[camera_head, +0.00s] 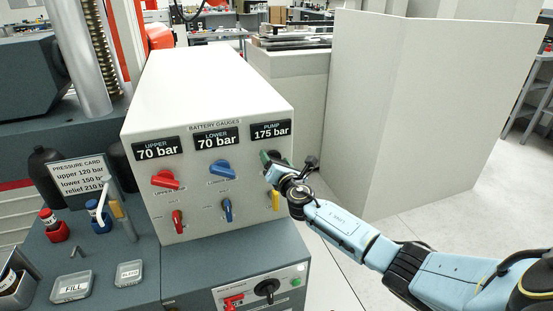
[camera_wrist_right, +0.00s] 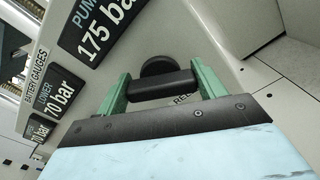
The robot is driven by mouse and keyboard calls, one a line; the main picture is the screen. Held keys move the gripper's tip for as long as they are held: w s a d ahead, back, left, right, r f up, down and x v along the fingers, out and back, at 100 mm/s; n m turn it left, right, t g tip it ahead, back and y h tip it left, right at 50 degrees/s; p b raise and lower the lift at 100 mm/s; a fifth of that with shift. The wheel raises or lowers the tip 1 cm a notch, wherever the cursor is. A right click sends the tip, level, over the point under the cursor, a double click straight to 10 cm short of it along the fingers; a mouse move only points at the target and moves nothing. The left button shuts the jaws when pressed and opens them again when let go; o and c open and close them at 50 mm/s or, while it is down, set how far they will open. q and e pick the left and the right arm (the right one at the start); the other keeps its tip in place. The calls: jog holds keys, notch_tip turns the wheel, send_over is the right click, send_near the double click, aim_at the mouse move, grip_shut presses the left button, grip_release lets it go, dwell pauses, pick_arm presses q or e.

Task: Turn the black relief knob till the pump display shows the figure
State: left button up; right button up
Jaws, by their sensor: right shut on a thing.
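The pump display (camera_head: 270,131) reads 175 bar at the right of the panel front; it also shows large in the right wrist view (camera_wrist_right: 98,30). The black relief knob (camera_wrist_right: 158,77) sits below it, with my right gripper (camera_wrist_right: 162,88) shut on its bar between the two green fingers. In the head view my right gripper (camera_head: 274,164) covers most of the knob. The pressure card (camera_head: 80,180) at the left reads upper 120 bar, lower 150 bar and relief 210, its unit partly hidden. My left gripper is not in view.
The upper (camera_head: 158,149) and lower (camera_head: 217,138) displays both read 70 bar. Red (camera_head: 166,179) and blue (camera_head: 222,168) knobs sit below them, with small levers underneath. A yellow lever (camera_head: 276,200) is close beneath my right gripper. A pale partition (camera_head: 400,110) stands at the right.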

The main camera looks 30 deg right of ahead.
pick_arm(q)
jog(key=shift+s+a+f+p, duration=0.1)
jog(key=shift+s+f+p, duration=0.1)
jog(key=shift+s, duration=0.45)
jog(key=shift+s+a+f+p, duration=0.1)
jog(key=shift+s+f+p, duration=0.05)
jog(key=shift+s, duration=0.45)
pick_arm(e)
jog(key=shift+n, duration=1.2)
jog(key=o, duration=1)
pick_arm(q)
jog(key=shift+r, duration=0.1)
pick_arm(e)
jog(key=shift+s, duration=0.1)
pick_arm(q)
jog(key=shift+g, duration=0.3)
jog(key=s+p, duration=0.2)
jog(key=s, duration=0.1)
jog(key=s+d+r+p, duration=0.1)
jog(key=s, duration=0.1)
pick_arm(e)
jog(key=v, duration=1.3)
jog(key=shift+s+a, duration=0.1)
